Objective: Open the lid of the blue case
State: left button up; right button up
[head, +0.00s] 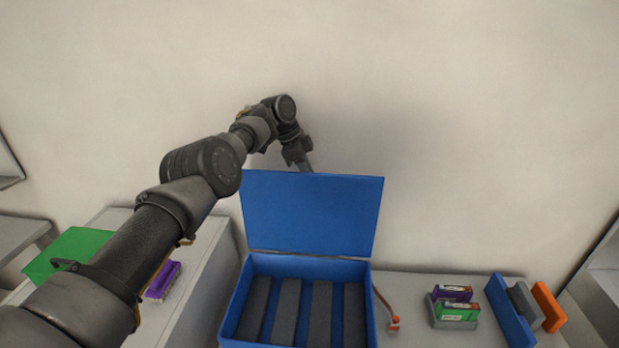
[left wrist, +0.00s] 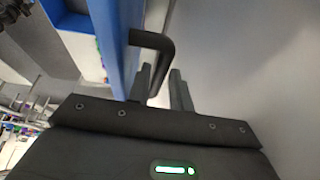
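The blue case (head: 228,310) stands on the table, and its blue lid (head: 312,212) is raised to about upright, so the inside shows. My left gripper (head: 299,155) is at the lid's top edge on the far side, and the lid hides its fingertips in the head view. In the left wrist view, a black bent handle (left wrist: 154,40) sticks out from the blue lid (left wrist: 118,30). The fingers of my left gripper (left wrist: 161,72) stand apart around the handle's lower part, with a gap on the right finger's side. My right gripper is in neither view.
The case holds several dark grey dividers. To its right are a red cable piece (head: 393,324), a grey holder with purple and green packs (head: 458,311), and blue, grey and orange blocks (head: 547,307). To the left are a green item (head: 62,250) and a purple pack (head: 162,281). A wall stands behind.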

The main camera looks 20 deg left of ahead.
pick_arm(q)
jog(key=b+v, duration=0.1)
jog(key=v, duration=0.6)
jog(key=shift+a+r+b, duration=0.25)
jog(key=shift+r+b, duration=0.05)
jog(key=shift+b, duration=0.1)
jog(key=shift+s+a+r, duration=0.1)
jog(key=shift+a+r, duration=0.1)
jog(key=shift+r, duration=0.35)
